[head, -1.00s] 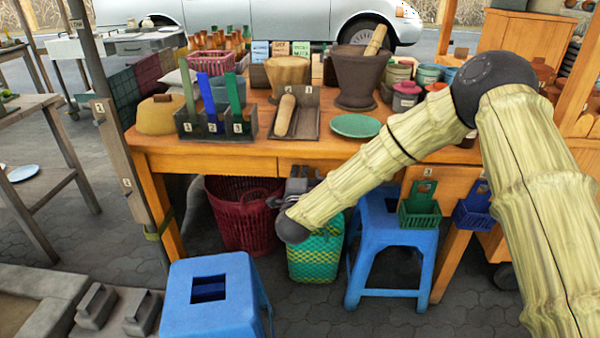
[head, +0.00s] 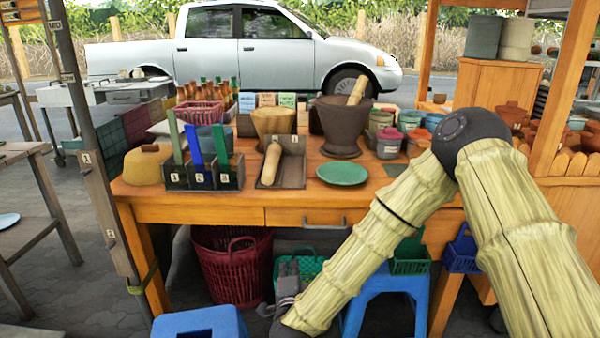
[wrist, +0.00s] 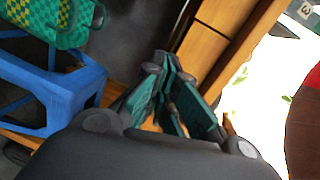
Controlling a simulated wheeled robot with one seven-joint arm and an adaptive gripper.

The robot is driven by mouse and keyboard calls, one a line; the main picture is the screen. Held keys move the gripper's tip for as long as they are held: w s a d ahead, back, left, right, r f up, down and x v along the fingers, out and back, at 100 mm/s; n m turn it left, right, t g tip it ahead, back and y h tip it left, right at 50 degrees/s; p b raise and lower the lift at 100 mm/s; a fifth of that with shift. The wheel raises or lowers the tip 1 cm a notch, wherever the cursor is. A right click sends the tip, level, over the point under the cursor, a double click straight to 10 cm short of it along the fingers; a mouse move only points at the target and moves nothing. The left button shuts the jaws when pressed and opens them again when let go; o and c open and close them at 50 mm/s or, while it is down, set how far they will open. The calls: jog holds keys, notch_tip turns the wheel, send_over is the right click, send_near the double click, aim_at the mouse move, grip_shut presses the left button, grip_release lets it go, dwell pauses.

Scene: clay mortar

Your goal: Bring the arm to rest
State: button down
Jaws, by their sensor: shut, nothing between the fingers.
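My arm reaches down in front of the wooden table (head: 240,214) in the head view, its forearm slanting to the lower left. My gripper (head: 288,268) hangs below the tabletop, before the red basket and the green woven bag, small and partly hidden by my wrist. In the wrist view my gripper (wrist: 164,62) shows its dark and teal fingers close together with nothing held between them. No task object is in its grasp.
A red basket (head: 227,272) and a green woven bag (head: 309,266) stand under the table. Blue stools (head: 198,324) (head: 390,284) are nearby. A mortar (head: 342,126), a green plate (head: 342,174) and a box holding a pestle (head: 291,163) are on the table.

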jog(key=s+d+f+n+g+y, duration=0.1)
jog(key=s+d+f+n+g, duration=0.5)
jog(key=f, duration=0.5)
jog(key=s+d+f+n+g, duration=0.1)
jog(key=s+d+f+n, duration=0.15)
jog(key=s+f, duration=0.75)
jog(key=s+d+f+n+g+h, duration=0.1)
jog(key=s+d+f+n+g, duration=0.15)
jog(key=s+d+f, duration=0.35)
jog(key=s+d+f+n+g, duration=0.1)
jog(key=s+d+g, duration=0.25)
jog(key=s, duration=0.55)
jog(key=s+d+f+n+g+h, duration=0.1)
jog(key=s+d+f+n+g, duration=0.1)
jog(key=s+d+f, duration=0.35)
jog(key=s+d+r+n+g+p, duration=0.1)
jog(key=s+d+r+g+p, duration=0.2)
jog(key=s, duration=0.4)
notch_tip(320, 180, up, 23)
jog(key=t+p, duration=0.1)
jog(key=p, duration=2)
jog(key=shift+w+d+p, duration=0.2)
jog(key=shift+w+p, duration=0.05)
jog(key=shift+p, duration=0.15)
